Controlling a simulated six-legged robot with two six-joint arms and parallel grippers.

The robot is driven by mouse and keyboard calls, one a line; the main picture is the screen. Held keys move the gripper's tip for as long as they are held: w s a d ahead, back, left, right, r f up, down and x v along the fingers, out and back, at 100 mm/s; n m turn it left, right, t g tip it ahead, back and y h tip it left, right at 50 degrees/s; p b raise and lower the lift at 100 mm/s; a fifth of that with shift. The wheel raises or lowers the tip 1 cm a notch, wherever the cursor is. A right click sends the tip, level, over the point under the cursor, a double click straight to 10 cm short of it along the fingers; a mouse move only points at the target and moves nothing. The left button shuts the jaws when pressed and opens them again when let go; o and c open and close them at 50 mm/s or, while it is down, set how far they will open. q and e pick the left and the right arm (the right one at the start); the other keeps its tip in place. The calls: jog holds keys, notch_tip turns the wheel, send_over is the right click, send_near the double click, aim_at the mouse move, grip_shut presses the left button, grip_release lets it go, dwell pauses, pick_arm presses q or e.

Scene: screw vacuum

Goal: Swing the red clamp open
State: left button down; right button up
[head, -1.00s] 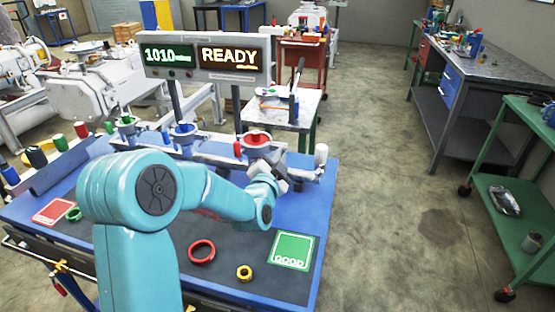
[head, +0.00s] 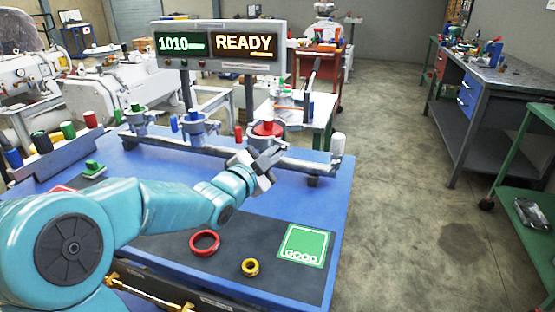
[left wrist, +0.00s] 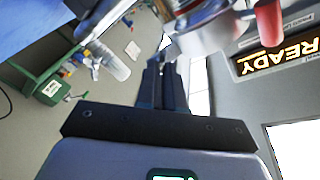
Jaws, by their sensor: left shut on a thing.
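The red clamp (head: 268,130) is a grey ring fitting with a red top, at the right end of a grey pipe on the blue bench. A small red post (head: 238,133) stands just left of it; a red handle (left wrist: 269,22) shows at the top of the left wrist view. My left gripper (head: 262,163) is at the near side of the clamp, shut on part of it. In the left wrist view its dark fingers (left wrist: 165,80) reach up to the grey metal fitting (left wrist: 205,30). The exact gripped spot is hidden. My right gripper is not in view.
Blue-topped fittings (head: 192,124) stand further left on the pipe, and a white-capped post (head: 338,145) at its right end. A READY display (head: 246,44) stands behind.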

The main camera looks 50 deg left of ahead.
pick_arm(q)
jog(key=shift+s+a+r, duration=0.1)
jog(key=shift+a+r, duration=0.2)
jog(key=c, duration=1.3)
grip_release()
jog(key=shift+a+f, duration=0.1)
jog(key=shift+a, duration=0.05)
jog(key=v, duration=1.6)
jog(key=shift+s+d, duration=0.15)
jog(key=shift+d, duration=0.1)
